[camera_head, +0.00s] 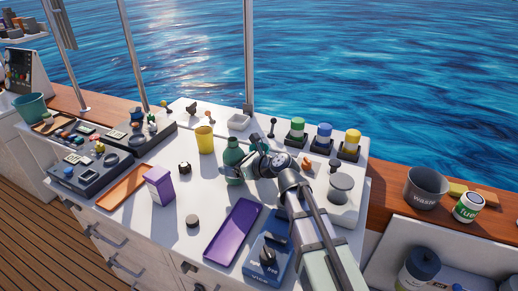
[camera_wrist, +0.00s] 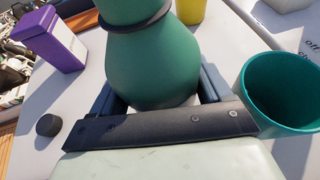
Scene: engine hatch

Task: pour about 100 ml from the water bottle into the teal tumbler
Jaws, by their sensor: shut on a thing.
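The water bottle, green (camera_head: 233,156), stands roughly upright near the middle of the white worktop. My gripper (camera_head: 238,174) reaches in from the right and is shut on it. In the wrist view the bottle's rounded body (camera_wrist: 155,62), with a dark ring at its neck, sits between the two fingers of my gripper (camera_wrist: 158,98). I cannot tell whether its base touches the worktop. The teal tumbler (camera_wrist: 285,92) stands upright just right of the gripper in the wrist view, its open mouth visible. In the head view I cannot make it out clearly near my gripper.
A yellow cup (camera_head: 205,140) stands left of the bottle. A purple box (camera_head: 158,185), orange tray (camera_head: 122,188) and purple tray (camera_head: 232,232) lie farther left and in front. Several coloured-lid jars (camera_head: 324,138) stand behind right. A waste bin (camera_head: 427,187) is far right.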

